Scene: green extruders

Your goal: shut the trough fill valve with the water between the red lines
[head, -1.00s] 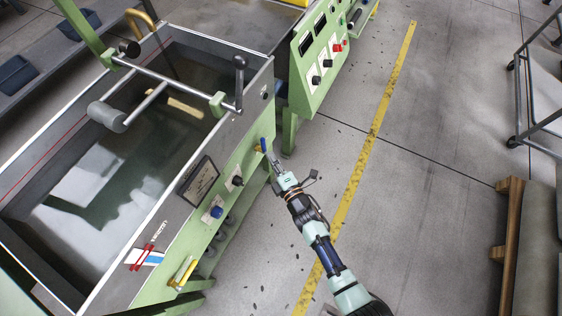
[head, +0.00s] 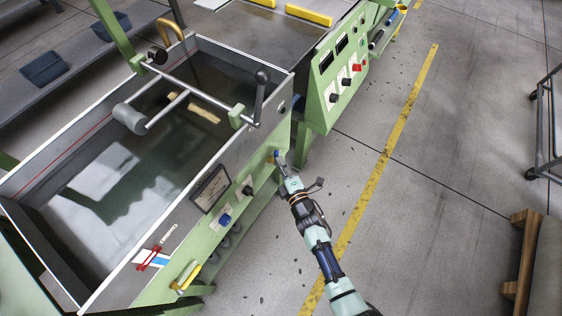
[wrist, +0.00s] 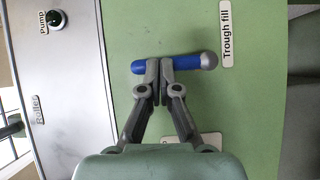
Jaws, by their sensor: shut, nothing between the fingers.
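The trough fill valve's blue lever (wrist: 185,64) has a round grey end and lies across the wrist view, beside the "Trough fill" label (wrist: 227,34). In the head view the lever (head: 276,153) is a small blue spot on the green trough front, partly hidden. My gripper (wrist: 159,66) is shut, with its fingertips together over the lever's middle; I cannot tell whether they touch it. It also shows in the head view (head: 281,161). Water (head: 130,165) lies in the trough (head: 190,215). A red line (head: 72,147) marks the far left inner wall; a second line is not clear.
A Pump knob (wrist: 55,18) sits on the plate at left in the wrist view. A yellow handle (head: 187,276) and blue knob (head: 224,220) are on the trough front. A control panel (head: 338,75) stands beyond.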

